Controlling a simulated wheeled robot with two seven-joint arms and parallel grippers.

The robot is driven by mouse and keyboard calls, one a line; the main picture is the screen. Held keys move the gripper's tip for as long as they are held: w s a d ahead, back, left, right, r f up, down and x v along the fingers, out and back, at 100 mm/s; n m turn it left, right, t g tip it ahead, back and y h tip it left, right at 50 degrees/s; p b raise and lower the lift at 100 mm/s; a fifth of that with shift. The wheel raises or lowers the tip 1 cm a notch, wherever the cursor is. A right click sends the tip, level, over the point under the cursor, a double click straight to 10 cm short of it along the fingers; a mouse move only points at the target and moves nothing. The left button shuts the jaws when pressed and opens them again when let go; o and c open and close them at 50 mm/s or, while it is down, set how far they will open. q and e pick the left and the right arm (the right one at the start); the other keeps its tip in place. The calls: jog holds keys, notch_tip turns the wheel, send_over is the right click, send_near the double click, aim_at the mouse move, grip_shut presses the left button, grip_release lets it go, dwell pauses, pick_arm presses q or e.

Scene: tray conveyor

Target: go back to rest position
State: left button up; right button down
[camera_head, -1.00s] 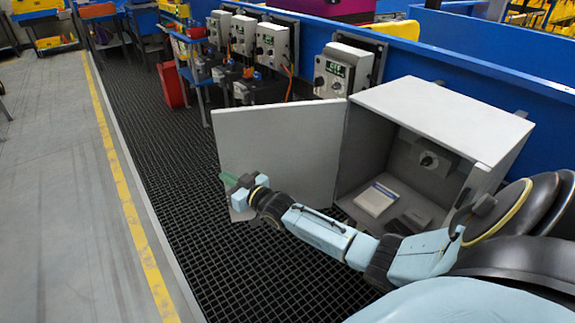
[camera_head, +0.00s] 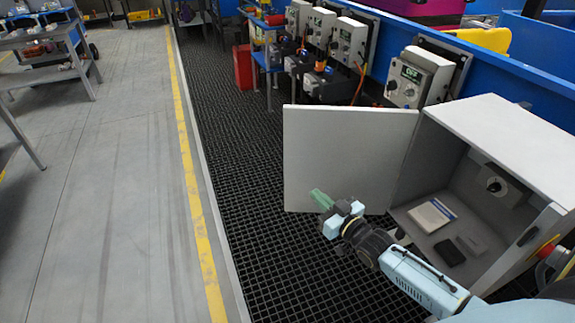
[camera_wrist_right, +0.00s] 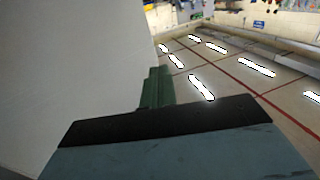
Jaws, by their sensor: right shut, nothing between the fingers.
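My right gripper (camera_head: 321,198) is in front of the open white cabinet door (camera_head: 345,150) in the head view. Its green fingers are shut with nothing between them, and they also show in the right wrist view (camera_wrist_right: 157,88), beside the pale door surface (camera_wrist_right: 70,70). Whether the fingers touch the door I cannot tell. The grey cabinet (camera_head: 510,135) stands open at the right, with a white box-like item (camera_head: 432,214) and dark flat items (camera_head: 450,252) on its floor. My left gripper is not in view.
Control boxes (camera_head: 419,76) line the blue wall behind the cabinet. A black grid mat (camera_head: 270,250) covers the floor beside it. A yellow line (camera_head: 190,180) edges the open grey floor at left. A grey work table (camera_head: 50,40) stands at far left.

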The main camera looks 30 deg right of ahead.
jog(key=s+f+g+h, duration=0.1)
jog(key=s+f+g, duration=0.45)
jog(key=f, duration=0.75)
jog(key=s+f+g+h, duration=0.1)
jog(key=s+f+g, duration=0.1)
jog(key=s+f, duration=0.8)
jog(key=s+a+f+g, duration=0.1)
jog(key=s+f+g, duration=0.2)
jog(key=s+f, duration=0.3)
jog(key=s+a+f+n+g, duration=0.1)
jog(key=s+f, duration=0.4)
jog(key=s, duration=0.8)
jog(key=s+a+f+g+h, duration=0.1)
jog(key=s+a+f+g, duration=0.1)
jog(key=s+f+g, duration=0.3)
jog(key=s+f, duration=0.1)
jog(key=s, duration=0.3)
jog(key=shift+s+a+f, duration=0.25)
jog(key=shift+f, duration=0.1)
